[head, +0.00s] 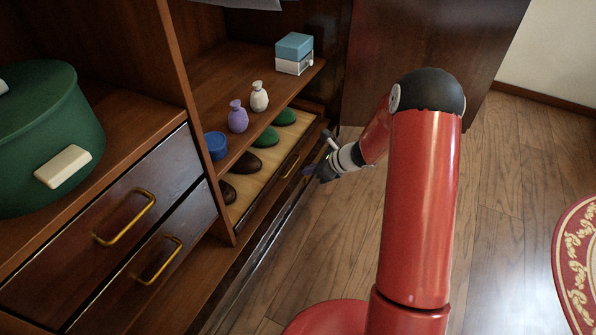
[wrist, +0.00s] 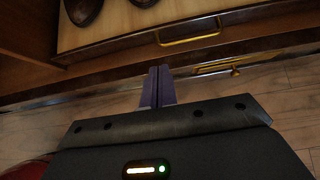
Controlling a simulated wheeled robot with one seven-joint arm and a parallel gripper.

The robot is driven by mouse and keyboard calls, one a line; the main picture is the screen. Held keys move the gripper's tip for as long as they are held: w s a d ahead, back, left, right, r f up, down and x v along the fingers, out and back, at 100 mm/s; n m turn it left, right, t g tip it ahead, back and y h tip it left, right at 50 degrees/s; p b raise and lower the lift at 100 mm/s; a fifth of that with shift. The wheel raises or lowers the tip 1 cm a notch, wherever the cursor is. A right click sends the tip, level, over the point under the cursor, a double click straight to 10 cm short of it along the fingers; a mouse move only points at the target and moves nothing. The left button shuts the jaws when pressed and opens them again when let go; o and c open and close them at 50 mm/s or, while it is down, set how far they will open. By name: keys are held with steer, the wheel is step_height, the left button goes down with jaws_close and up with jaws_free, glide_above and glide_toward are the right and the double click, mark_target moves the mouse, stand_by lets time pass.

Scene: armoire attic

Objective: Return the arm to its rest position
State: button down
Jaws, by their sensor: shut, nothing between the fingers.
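My gripper (head: 312,171) is at the end of my red arm, in front of the armoire's low drawer in the head view. In the wrist view its two purple fingers (wrist: 157,86) are pressed together with nothing between them. They point toward the front of the drawer (wrist: 130,43), whose brass handle (wrist: 188,32) lies just ahead and to the right. I cannot tell whether the fingertips touch the drawer front.
The partly open drawer (head: 262,185) holds dark and green shoes. A green pot (head: 45,130) stands left. Wooden floor (head: 500,200) is clear at right.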

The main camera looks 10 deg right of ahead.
steer(key=s+a+r+n+g+h+p, duration=0.15)
steer(key=s+r+n, duration=0.3)
steer(key=r, duration=0.45)
steer(key=s+r+n+p, duration=0.2)
steer(key=s+r+n, duration=0.2)
steer(key=s+r, duration=0.3)
steer(key=s+a+r+n+g+h+p, duration=0.15)
steer(key=s+r+n, duration=0.3)
steer(key=r, duration=0.55)
steer(key=s+d+r+n+t+h+p, duration=0.1)
steer(key=s+d+r+n+h+p, duration=0.1)
steer(key=s+r+n, duration=0.4)
steer(key=s+d+r+n+t+h+p, duration=0.2)
steer(key=s+d+r+n+h+p, duration=0.1)
steer(key=s, duration=0.9)
step_height(320, 180, up, 3)
steer(key=d+n, duration=0.1)
steer(key=n, duration=0.1)
steer(key=shift+d+n, duration=0.15)
steer(key=shift+n, duration=0.25)
